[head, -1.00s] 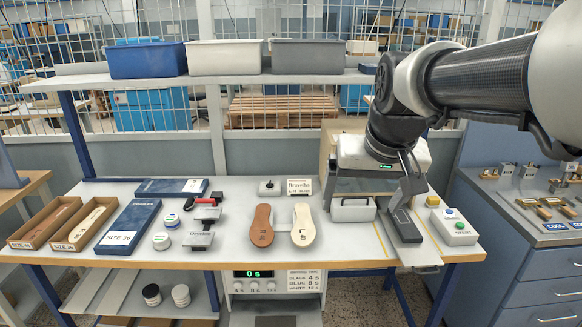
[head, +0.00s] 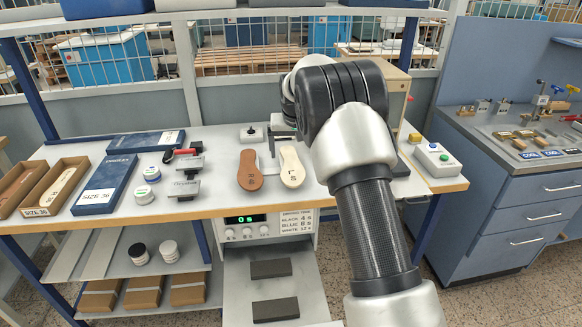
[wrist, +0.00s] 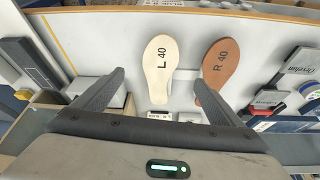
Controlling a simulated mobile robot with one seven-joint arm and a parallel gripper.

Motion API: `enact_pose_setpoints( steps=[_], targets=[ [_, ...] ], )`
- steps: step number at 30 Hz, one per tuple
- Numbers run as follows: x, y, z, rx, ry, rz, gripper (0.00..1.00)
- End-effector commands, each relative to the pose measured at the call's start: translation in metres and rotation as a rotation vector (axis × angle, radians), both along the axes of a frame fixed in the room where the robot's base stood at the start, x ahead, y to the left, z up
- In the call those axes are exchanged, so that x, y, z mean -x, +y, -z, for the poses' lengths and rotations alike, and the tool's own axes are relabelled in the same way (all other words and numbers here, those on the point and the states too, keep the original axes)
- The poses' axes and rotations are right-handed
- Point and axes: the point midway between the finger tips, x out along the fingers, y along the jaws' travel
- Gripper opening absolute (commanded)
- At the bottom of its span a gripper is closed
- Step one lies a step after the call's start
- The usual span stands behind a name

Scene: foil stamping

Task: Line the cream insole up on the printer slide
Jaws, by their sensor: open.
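The cream insole (head: 291,167), marked L 40, lies flat on the workbench beside the brown insole (head: 249,170). In the head view my arm hides most of the gripper. The printer slide, with a dark block (wrist: 27,63), is at the left of the wrist view; my arm mostly hides it in the head view.
A grey box (wrist: 95,90) sits between the insole and the slide. The button box (head: 438,160) is at the bench's right end. Stamps (head: 185,188), ink jars (head: 144,194) and the blue SIZE 36 box (head: 105,185) stand left. Bare bench lies in front of the insoles.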

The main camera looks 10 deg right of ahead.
Motion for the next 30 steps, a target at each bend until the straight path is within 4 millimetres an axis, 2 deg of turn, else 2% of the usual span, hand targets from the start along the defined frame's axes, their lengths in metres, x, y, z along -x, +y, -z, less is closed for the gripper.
enact_pose_setpoints(
  steps=[3,7,14,24,30],
  targets=[
    [-0.010,-0.002,0.026,0.001,0.002,0.000,0.91],
    [-0.019,-0.003,0.046,0.001,0.000,-0.001,0.91],
    [-0.025,-0.003,0.061,0.000,0.000,0.000,0.91],
    [-0.042,-0.004,0.102,0.000,0.000,0.000,0.91],
    [-0.044,-0.005,0.106,0.000,-0.002,0.000,0.91]
  ],
)
